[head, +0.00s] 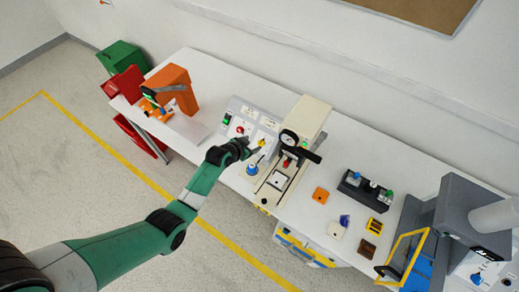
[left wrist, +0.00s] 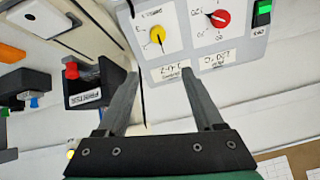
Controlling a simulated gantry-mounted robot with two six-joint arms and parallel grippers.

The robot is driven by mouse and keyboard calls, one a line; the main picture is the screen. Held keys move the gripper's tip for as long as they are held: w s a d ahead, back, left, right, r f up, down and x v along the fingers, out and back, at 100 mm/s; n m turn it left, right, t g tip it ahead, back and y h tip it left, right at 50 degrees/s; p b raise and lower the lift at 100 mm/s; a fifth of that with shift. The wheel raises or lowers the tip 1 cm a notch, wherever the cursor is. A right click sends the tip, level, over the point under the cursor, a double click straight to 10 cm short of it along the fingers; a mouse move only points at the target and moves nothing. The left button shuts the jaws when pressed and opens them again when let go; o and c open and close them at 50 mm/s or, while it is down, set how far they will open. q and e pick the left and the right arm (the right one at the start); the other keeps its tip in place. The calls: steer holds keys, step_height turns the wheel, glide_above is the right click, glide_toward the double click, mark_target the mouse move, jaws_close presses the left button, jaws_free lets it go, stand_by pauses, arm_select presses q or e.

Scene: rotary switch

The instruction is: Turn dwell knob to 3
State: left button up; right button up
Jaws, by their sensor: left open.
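A grey control panel (head: 243,119) on the bench carries a yellow knob (left wrist: 157,35) and a red knob (left wrist: 218,18), both with printed scales. The red knob also shows in the head view (head: 240,130). The panel text is upside down in the left wrist view and too small to read surely, so I cannot confirm which knob is dwell. The yellow knob has a dark pointer mark; its exact setting is unclear. My left gripper (left wrist: 160,66) is open and empty, its fingers pointing toward the yellow knob and apart from it. My right gripper is out of view.
A cream press (head: 306,122) stands right of the panel, close to my left gripper. A green switch (left wrist: 262,12) is beside the red knob. An orange machine (head: 174,88) stands left. A black box with knobs (head: 366,190) and small blocks lie right on the white bench.

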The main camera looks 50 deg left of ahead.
mark_target(261, 143)
arm_select(q)
steer(key=shift+g, duration=0.3)
steer(key=b+x, duration=0.3)
steer(key=x, duration=0.1)
steer(key=s+f+b+x, duration=0.1)
steer(key=b+x, duration=0.2)
steer(key=x, duration=0.1)
steer(key=b+x, duration=0.3)
steer(key=shift+s+f+b, duration=0.1)
steer(key=shift+f+b, duration=0.25)
steer(key=shift+f, duration=0.35)
steer(key=shift+w+f+b, duration=0.1)
steer(key=shift+w+b, duration=0.15)
steer(key=shift+b, duration=0.1)
jaws_close()
